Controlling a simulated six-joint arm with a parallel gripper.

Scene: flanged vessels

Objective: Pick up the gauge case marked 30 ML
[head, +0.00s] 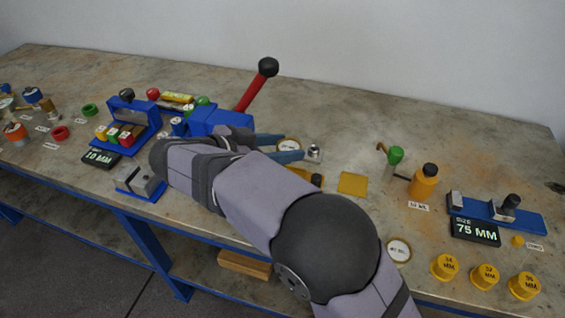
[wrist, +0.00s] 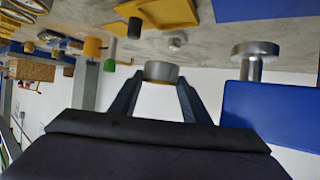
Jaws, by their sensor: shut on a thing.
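A round gauge case (head: 289,145) with a pale face and brass-coloured rim sits between the blue fingers of my gripper (head: 290,148). In the wrist view the gauge case (wrist: 161,71) shows side-on as a short metallic cylinder, with a fingertip of my gripper (wrist: 161,80) on each side. The gripper is shut on it. The print on its face is too small to read. A second round gauge case (head: 399,250) lies near the front edge of the bench, apart from the gripper; its mark is also hard to read.
A metal fitting (head: 314,152) stands just right of the gripper. A blue press with a red, black-knobbed lever (head: 257,85) stands behind it. A yellow plate (head: 353,184) lies to the right. Yellow caps (head: 484,276) and a 75 MM display (head: 475,231) are at the far right.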

